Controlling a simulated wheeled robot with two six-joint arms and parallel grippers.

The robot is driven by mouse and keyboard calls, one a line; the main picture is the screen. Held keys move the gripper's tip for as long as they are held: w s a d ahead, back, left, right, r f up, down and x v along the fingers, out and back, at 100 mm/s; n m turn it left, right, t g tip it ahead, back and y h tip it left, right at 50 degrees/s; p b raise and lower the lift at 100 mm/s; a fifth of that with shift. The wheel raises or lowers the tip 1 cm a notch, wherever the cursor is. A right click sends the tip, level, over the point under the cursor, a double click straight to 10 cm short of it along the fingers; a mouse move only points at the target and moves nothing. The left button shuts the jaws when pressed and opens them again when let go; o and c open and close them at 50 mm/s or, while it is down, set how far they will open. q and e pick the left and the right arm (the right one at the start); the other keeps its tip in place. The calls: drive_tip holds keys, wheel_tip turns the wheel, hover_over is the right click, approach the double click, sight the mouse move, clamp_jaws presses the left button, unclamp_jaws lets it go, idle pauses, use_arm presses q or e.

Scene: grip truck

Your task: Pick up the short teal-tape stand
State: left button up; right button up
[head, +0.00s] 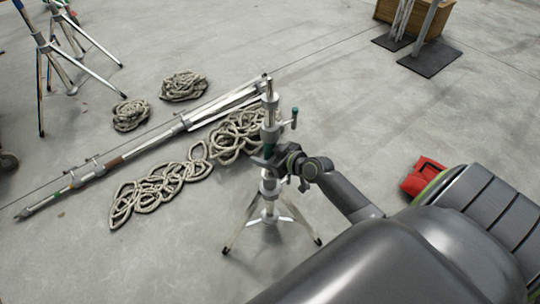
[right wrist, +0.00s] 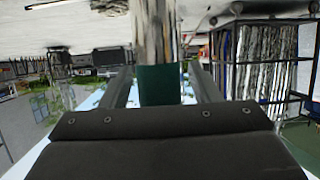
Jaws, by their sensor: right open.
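The short stand (head: 268,190) stands upright on three splayed silver legs in the middle of the head view, with a teal band on its post. My right gripper (head: 270,160) reaches the post at about the height of the teal tape and hides part of it. In the right wrist view, the silver post with its dark teal tape (right wrist: 157,85) stands between the two fingers of my right gripper (right wrist: 158,88). The fingers are open, with a gap on each side of the post. My left gripper is not in view.
Coiled rope (head: 165,188) lies on the floor left of the stand. A long folded silver stand (head: 150,146) lies behind it. Two rope coils (head: 183,86) and taller tripods (head: 60,60) are farther left. A red object (head: 422,178) lies at right. Bare concrete surrounds the legs in front.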

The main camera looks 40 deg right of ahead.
drive_tip(key=shift+c, duration=0.3)
clamp_jaws()
drive_tip(key=shift+w+r, duration=0.15)
drive_tip(key=shift+r, duration=0.1)
